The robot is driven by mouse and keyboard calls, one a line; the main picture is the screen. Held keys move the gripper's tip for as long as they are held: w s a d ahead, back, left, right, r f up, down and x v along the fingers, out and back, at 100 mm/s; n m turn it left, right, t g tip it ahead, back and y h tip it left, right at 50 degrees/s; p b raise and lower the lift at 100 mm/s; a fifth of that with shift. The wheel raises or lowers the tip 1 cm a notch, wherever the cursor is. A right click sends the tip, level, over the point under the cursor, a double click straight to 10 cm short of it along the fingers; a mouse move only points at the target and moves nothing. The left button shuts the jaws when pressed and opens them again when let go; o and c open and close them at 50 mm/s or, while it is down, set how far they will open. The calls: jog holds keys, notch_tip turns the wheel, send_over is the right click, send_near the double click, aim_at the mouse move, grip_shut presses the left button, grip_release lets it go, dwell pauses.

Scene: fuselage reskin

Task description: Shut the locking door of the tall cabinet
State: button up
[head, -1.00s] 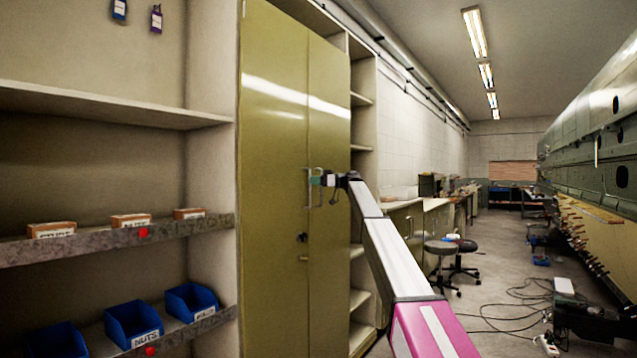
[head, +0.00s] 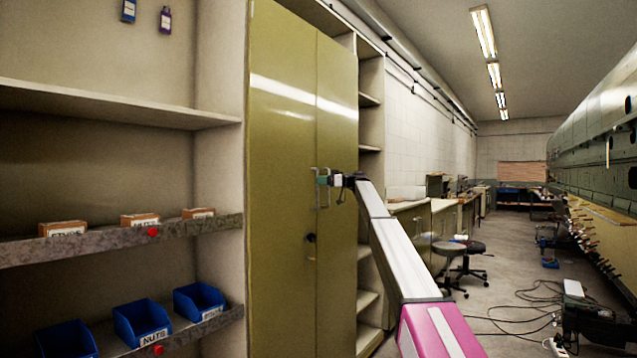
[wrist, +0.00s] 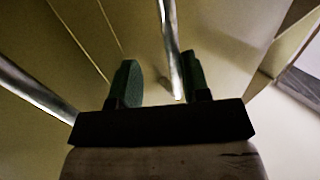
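The tall cabinet has an olive left door (head: 280,130) and right door (head: 338,130). Both look nearly flush in the head view; whether a small gap remains cannot be told. Two upright metal handles (head: 314,190) sit side by side at the seam. A dark lock or knob (head: 310,239) is below them. My gripper (head: 323,181) is at the handles. In the wrist view, the dark green fingers of my gripper (wrist: 160,82) stand apart on either side of one handle bar (wrist: 170,45), which is close to the right finger. Another handle (wrist: 35,95) shows at left.
Open shelves with boxes (head: 140,220) and blue bins (head: 140,322) stand left of the cabinet. Narrow open shelves (head: 370,150) are at its right. Stools (head: 470,250) and cables (head: 520,310) are on the floor to the right.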

jog(key=d, duration=1)
jog(key=shift+w, duration=0.25)
jog(key=s+d+f+m+t+h, duration=0.1)
jog(key=s+d+f+m+h, duration=0.2)
jog(key=s+f, duration=0.9)
jog(key=s+d+f+m+t+h, duration=0.1)
jog(key=s+f+m+h, duration=0.3)
jog(key=f, duration=1.6)
jog(key=s+d+f+m+h, duration=0.25)
jog(key=s+f+m, duration=0.4)
jog(key=f, duration=0.95)
jog(key=s+d+f+m+h, duration=0.1)
jog(key=s+d+f, duration=0.3)
jog(key=s, duration=0.9)
jog(key=s+d+f+m+g+h, duration=0.1)
jog(key=s+d+f+h, duration=0.3)
jog(key=s+f, duration=0.7)
jog(key=s+d+f+m+h, duration=0.3)
jog(key=s+d+f, duration=0.3)
jog(key=s, duration=1)
notch_tip(320, 180, down, 2)
jog(key=shift+f, duration=0.2)
jog(key=shift+h, duration=0.25)
